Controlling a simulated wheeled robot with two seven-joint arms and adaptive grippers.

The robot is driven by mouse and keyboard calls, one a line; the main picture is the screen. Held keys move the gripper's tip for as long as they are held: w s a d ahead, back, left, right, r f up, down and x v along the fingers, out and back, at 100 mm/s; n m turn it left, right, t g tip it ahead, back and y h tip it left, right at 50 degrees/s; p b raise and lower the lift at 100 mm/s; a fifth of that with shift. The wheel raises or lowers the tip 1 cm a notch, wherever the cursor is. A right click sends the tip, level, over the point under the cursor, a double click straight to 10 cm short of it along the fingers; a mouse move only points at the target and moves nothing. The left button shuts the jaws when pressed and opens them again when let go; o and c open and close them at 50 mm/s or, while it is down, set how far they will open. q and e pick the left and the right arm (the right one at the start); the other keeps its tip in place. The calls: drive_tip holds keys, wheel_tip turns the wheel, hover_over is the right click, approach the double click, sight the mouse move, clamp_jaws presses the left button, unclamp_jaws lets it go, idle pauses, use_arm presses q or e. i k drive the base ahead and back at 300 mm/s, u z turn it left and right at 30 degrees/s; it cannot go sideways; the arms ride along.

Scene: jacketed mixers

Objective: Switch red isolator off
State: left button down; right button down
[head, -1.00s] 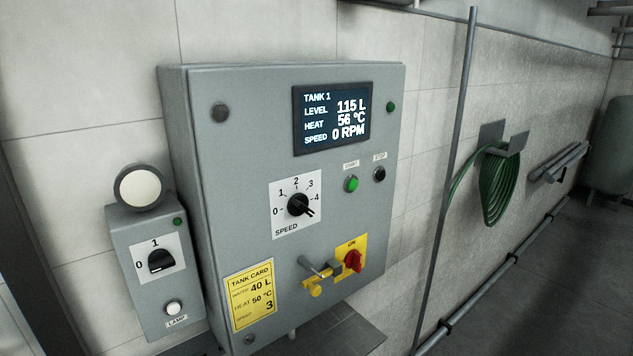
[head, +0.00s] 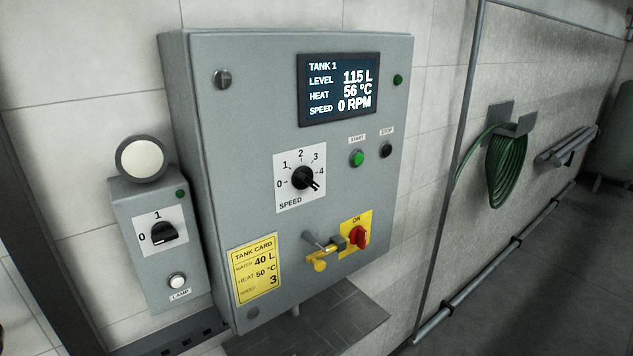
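The red isolator (head: 358,237) is a red rotary handle on a yellow plate (head: 347,252) low on the right of the grey control cabinet (head: 232,133). "ON" is printed above the handle. A small grey metal part with a yellow piece (head: 320,264) sits just left of the handle, over the plate's lower left; I cannot tell exactly how it is attached. Neither of my grippers shows in the head view.
The cabinet has a screen (head: 340,88) reading 0 RPM, a speed knob (head: 303,177), a green start button (head: 357,158) and a black stop button (head: 386,150). A small lamp box (head: 152,245) hangs at left. A green hose (head: 507,170) hangs at right.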

sight(357, 235)
drive_tip(key=u, duration=1.05)
drive_tip(key=i, duration=0.35)
drive_tip(key=z, duration=1.05)
